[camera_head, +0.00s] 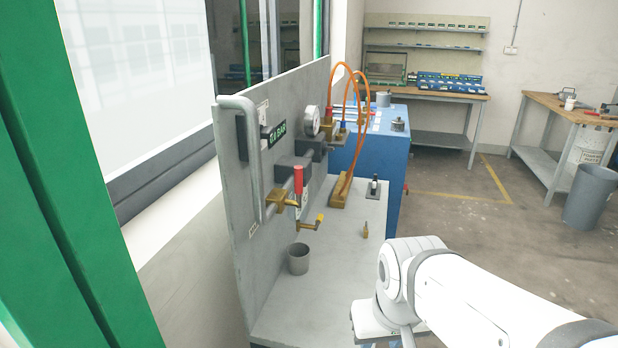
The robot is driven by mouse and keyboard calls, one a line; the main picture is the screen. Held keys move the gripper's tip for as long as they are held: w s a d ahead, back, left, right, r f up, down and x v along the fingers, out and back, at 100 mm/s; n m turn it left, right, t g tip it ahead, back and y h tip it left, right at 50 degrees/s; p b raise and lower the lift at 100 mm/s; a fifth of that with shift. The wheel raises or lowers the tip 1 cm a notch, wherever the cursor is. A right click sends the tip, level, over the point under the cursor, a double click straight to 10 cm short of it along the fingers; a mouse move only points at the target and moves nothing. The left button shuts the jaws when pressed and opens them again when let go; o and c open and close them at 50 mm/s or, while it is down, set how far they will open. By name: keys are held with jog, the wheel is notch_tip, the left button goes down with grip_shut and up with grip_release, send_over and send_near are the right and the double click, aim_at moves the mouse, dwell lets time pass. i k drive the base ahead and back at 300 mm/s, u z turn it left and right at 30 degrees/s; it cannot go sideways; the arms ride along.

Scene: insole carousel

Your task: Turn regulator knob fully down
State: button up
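A grey upright panel (232,190) stands on a grey bench top (340,270) in the head view. It carries a round pressure gauge (312,120), a dark fitting beside the gauge and a green-black display (276,135). The regulator knob cannot be told apart for certain among these dark fittings. Lower on the panel are a red upright handle (298,180), a brass valve (283,203) and a brass tap with a yellow end (312,223). My white arm reaches in from the lower right, in front of the bench and apart from the panel.
A bent grey tube (250,150) juts from the panel's near edge. A grey cup (298,258), a small brass piece (365,230) and a brass block (344,190) with orange hoses (352,76) stand on the bench. A blue cabinet (395,160) is behind. Open floor lies right.

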aim_at(326, 149)
jog(key=u, duration=2.1)
jog(key=k, duration=1)
jog(key=z, duration=1.55)
jog(key=i, duration=1)
jog(key=z, duration=0.1)
